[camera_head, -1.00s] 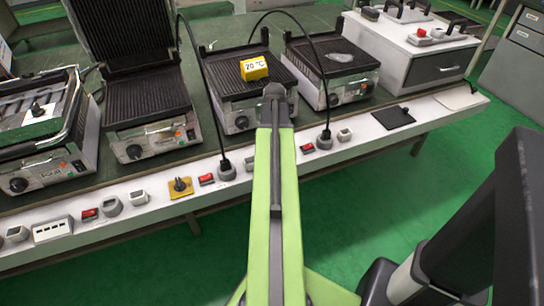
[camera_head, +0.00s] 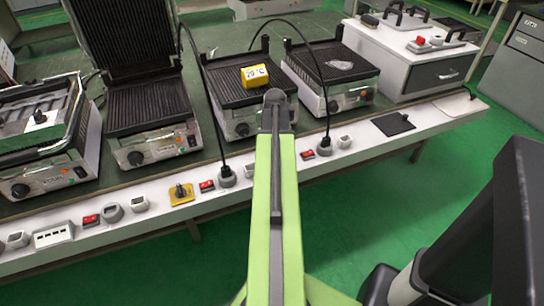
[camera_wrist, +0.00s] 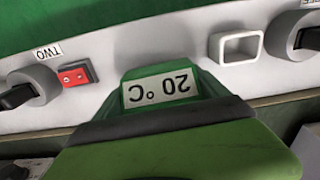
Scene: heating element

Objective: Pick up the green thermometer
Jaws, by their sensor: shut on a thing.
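A green thermometer (camera_wrist: 165,72) with a white label reading 20 °C, upside down, shows in the wrist view. My gripper (camera_wrist: 160,118) is shut on it; its dark edge crosses just below the label and hides the lower part of the thermometer. In the head view the end of my arm (camera_head: 276,97) is in front of the middle grill, and the green thermometer is hidden there. A yellow thermometer (camera_head: 257,76), also labelled 20 °C, lies on the middle grill (camera_head: 232,95), apart from my gripper.
The white bench front (camera_head: 145,218) carries several switches and sockets, with a red switch (camera_wrist: 75,75) near the gripper. Several grills stand on the bench. Black cables hang over it. Green floor (camera_head: 420,185) is clear in front.

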